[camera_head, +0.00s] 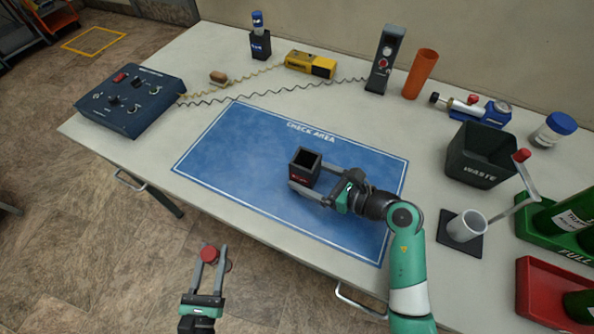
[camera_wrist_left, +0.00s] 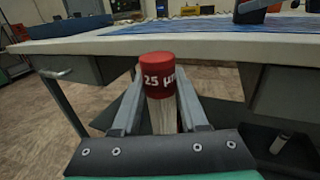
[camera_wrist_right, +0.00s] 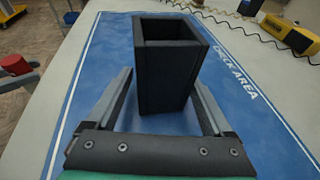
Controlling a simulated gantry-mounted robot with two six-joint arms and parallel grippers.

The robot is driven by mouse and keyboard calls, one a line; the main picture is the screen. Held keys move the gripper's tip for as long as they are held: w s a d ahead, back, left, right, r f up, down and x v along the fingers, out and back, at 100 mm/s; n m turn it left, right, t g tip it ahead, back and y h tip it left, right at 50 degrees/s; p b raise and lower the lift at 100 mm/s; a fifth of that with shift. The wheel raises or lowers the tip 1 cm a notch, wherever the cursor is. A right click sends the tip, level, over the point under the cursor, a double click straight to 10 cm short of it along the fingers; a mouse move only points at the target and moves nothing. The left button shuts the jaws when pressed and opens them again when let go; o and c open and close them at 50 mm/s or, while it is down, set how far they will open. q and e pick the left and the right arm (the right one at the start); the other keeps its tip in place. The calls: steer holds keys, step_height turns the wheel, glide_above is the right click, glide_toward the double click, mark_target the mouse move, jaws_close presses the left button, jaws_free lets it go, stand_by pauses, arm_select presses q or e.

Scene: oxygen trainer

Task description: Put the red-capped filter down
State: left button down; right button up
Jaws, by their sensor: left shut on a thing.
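The red-capped filter (camera_head: 209,255) is between the fingers of my left gripper (camera_head: 211,250), which is shut on it. It is out over the floor, in front of the table's front edge. In the left wrist view the red cap (camera_wrist_left: 160,75) reads "25 µm" above a pale body, whose lower end is hidden. A dark, open-topped square holder (camera_head: 304,170) stands upright on the blue check area (camera_head: 240,150). In the right wrist view the holder (camera_wrist_right: 165,75) looks empty, though its bottom is dark. My right gripper (camera_head: 309,178) is open, its fingers on either side of the holder.
A black waste bin (camera_head: 480,165) and a grey cup (camera_head: 466,227) stand right of the mat, with green and red trays (camera_head: 535,300) beyond. A control box (camera_head: 130,102) is at the left. The mat's left part is clear.

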steer(key=c, duration=0.6)
steer(key=shift+c, duration=0.2)
arm_select(q)
steer(key=w+a+r+n+g+y, duration=0.1)
steer(key=a+r+n+g+y, duration=0.35)
steer(key=a, duration=0.75)
steer(key=w+a+r+n+g+y, duration=0.15)
steer(key=a+r+n+y, duration=0.35)
steer(key=a+r+y, duration=0.6)
steer(key=w+d+r+m+t+h, duration=0.2)
steer(key=w+d+m+t+h, duration=0.1)
steer(key=w+d+h, duration=0.45)
step_height(320, 180, up, 7)
steer(key=m+t+h, duration=0.3)
steer(key=m+h, duration=0.5)
steer(key=h, duration=0.2)
glide_above(306, 149)
steer(key=s, duration=0.2)
arm_select(e)
steer(key=shift+f, duration=0.1)
arm_select(q)
steer(key=shift+n, duration=0.25)
steer(key=shift+s+f, duration=0.2)
steer(key=shift+f, duration=1.8)
steer(key=shift+s+f, duration=0.15)
steer(key=shift+f, duration=1.85)
